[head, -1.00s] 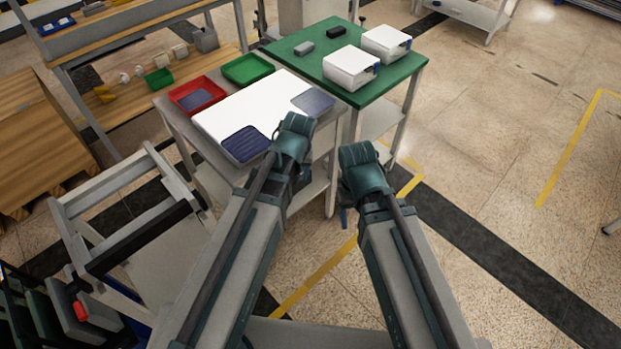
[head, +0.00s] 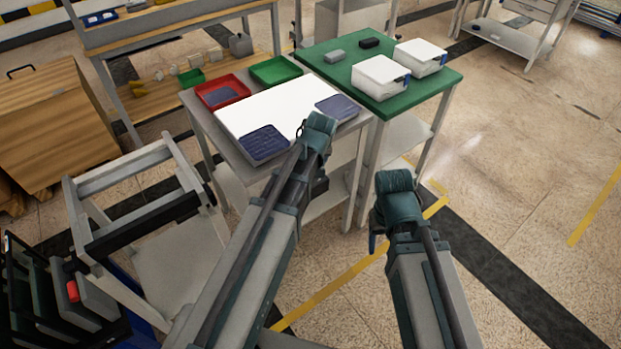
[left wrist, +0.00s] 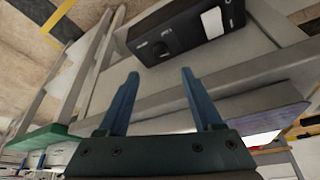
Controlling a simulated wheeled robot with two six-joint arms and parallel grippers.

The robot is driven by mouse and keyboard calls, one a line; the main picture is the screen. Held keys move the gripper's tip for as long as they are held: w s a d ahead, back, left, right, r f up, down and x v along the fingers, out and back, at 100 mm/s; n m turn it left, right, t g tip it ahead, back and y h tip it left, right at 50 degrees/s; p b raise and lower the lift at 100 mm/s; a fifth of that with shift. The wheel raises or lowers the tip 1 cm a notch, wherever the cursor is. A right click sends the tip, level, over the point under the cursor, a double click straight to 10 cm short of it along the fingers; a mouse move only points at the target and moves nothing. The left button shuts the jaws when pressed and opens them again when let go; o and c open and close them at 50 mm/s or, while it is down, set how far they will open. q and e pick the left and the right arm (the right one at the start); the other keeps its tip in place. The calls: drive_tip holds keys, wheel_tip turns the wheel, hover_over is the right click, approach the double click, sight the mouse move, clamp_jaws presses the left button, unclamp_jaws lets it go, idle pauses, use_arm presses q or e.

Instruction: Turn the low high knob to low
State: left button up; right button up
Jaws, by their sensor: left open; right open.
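A black box (left wrist: 185,30) with a white label and small pale markings shows at the top of the left wrist view. A round dark spot (left wrist: 160,48) on its face may be a knob; its setting is too small to read. My left gripper (left wrist: 157,72) is open, with two blue-green fingers spread and nothing between them, apart from the box. In the head view my left arm's end (head: 318,128) is over the front edge of the white-topped table, its fingers mostly hidden. My right gripper (head: 376,240) hangs empty over the floor; its fingers show only partly.
The grey table (head: 205,115) holds a red tray (head: 222,92), a green tray (head: 275,70) and blue pads. A green table (head: 425,88) with two white boxes stands beside it. A grey frame cart (head: 75,215) is at left. Floor at right is open.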

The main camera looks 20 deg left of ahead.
use_arm(q)
drive_tip(key=b+x, duration=0.7)
drive_tip(key=x, duration=0.2)
clamp_jaws()
